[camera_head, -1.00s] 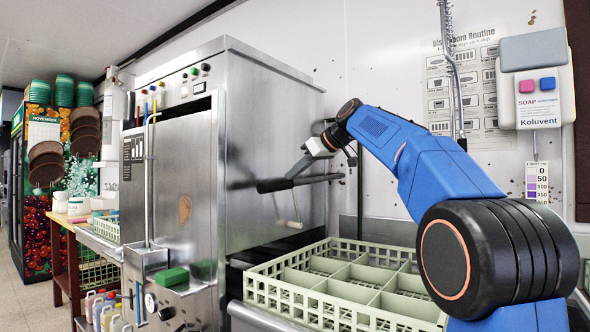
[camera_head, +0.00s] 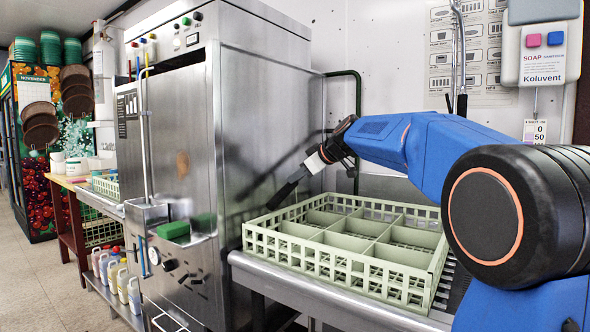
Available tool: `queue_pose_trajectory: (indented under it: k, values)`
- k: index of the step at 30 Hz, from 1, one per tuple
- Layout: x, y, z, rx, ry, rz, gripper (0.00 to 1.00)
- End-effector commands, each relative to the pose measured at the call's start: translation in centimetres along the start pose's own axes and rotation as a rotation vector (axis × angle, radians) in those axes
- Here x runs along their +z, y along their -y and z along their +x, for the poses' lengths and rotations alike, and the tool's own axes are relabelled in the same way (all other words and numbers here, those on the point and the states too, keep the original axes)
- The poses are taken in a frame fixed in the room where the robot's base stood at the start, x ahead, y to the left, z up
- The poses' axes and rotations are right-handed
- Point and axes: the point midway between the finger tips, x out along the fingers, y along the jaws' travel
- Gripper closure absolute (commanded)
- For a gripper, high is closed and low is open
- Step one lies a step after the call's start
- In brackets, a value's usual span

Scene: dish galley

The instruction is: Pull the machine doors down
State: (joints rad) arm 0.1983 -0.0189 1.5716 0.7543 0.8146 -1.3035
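The dish machine (camera_head: 258,130) is a tall steel box at the middle left, with a scuffed front panel (camera_head: 180,135) and a plain right side. A dark, tilted piece (camera_head: 282,197), which looks like the door lever's grip, lies beside its lower right side, just above the rack. My gripper (camera_head: 302,177) reaches in from the right on the blue arm and meets the upper end of this dark piece. The fingers blend into it, so I cannot tell whether they are closed on it. The doors' lower edges are hidden or unclear.
A pale green divided rack (camera_head: 345,268) sits empty on the steel counter below my gripper. A bent dark green pipe (camera_head: 357,115) stands behind my wrist. A green sponge (camera_head: 173,229) rests on the machine's front ledge. A soap dispenser (camera_head: 541,52) hangs on the wall.

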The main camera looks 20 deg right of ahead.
Motion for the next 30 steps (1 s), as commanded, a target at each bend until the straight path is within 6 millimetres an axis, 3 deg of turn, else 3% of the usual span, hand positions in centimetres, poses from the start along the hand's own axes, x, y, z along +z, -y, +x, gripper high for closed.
queue_pose_trajectory:
  k: [1,4,14,21,30]
  values:
    - [1.2,0.1,0.8,-0.012,0.018,0.007,1.0]
    - [1.3,0.1,0.9,-0.013,0.021,0.008,1.0]
    - [0.4,0.3,0.3,-0.013,0.019,0.007,1.0]
    - [-3.5,1.1,-2.5,-0.003,0.004,-0.003,1.0]
    - [-3.4,1.2,-8.7,0.002,0.002,0.0,1.0]
